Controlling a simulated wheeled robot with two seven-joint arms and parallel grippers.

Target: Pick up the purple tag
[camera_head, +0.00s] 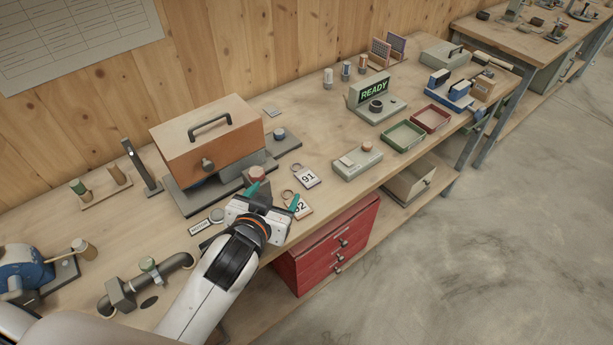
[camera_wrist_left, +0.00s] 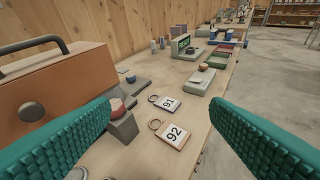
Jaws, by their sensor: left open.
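Two white number tags with metal rings lie flat on the bench. The tag marked 91 (camera_head: 306,178) is the farther one and also shows in the left wrist view (camera_wrist_left: 170,103). The tag marked 92 (camera_head: 301,209) is nearer, partly covered by my left gripper in the head view, and shows whole in the left wrist view (camera_wrist_left: 173,134). I cannot make out a plainly purple face on either. My left gripper (camera_head: 273,196) is open above the bench, with its teal fingers (camera_wrist_left: 160,105) apart and nothing between them. My right gripper is not in view.
A brown box with a handle (camera_head: 208,137) stands left of the tags. A grey block with a red top (camera_head: 256,174) is close to my left gripper. A grey button box (camera_head: 357,160) lies to the right, before green (camera_head: 403,136) and red (camera_head: 431,118) trays. The bench's front edge is near.

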